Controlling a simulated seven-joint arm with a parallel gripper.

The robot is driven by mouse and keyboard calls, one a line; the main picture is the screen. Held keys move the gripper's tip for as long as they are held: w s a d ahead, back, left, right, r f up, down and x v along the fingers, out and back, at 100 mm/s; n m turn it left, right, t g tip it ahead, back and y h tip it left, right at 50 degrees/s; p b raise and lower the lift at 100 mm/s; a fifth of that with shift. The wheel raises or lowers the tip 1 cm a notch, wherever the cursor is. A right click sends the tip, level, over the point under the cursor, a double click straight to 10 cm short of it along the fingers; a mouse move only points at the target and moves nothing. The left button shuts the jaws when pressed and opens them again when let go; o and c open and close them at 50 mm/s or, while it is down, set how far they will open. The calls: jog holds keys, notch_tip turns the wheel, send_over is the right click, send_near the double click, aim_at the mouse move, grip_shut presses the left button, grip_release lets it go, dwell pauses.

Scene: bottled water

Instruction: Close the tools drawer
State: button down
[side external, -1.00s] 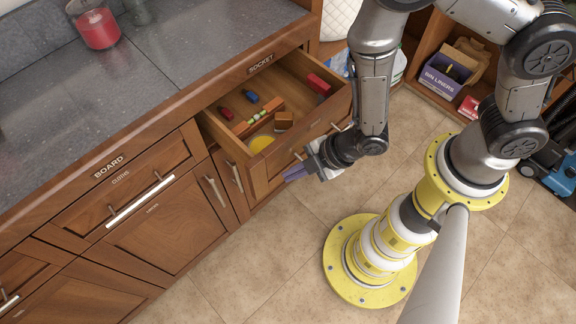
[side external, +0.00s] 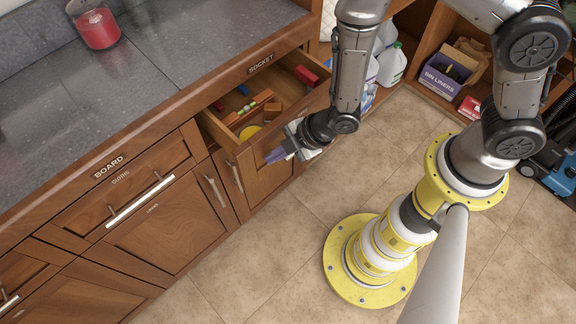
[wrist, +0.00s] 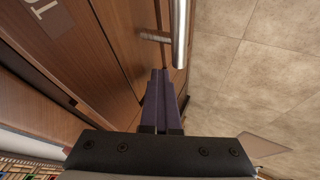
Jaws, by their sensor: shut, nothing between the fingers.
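The open drawer (side external: 218,131) under the SOCKET label sticks part way out of the wooden cabinet. Inside it lie red and blue blocks, a level-like bar (side external: 248,115), a brown block and a yellow round thing. My gripper (side external: 274,156) is shut and empty, with its purple fingers at the drawer's front. In the wrist view the shut fingers (wrist: 160,75) point along the wooden front, close to a metal bar handle (wrist: 179,35). I cannot tell whether they touch the front. The wrist hides part of the drawer front in the side view.
The grey countertop (side external: 150,60) holds a red candle jar (side external: 97,29). Left of the drawer are closed fronts with the BOARD label (side external: 109,166) and bar handles. A shelf with a bin liners box (side external: 445,72) and white jugs (side external: 391,65) stand behind.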

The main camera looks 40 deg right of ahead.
jog(key=w, duration=1.5)
jog(key=shift+w+r, duration=0.1)
jog(key=shift+w, duration=0.15)
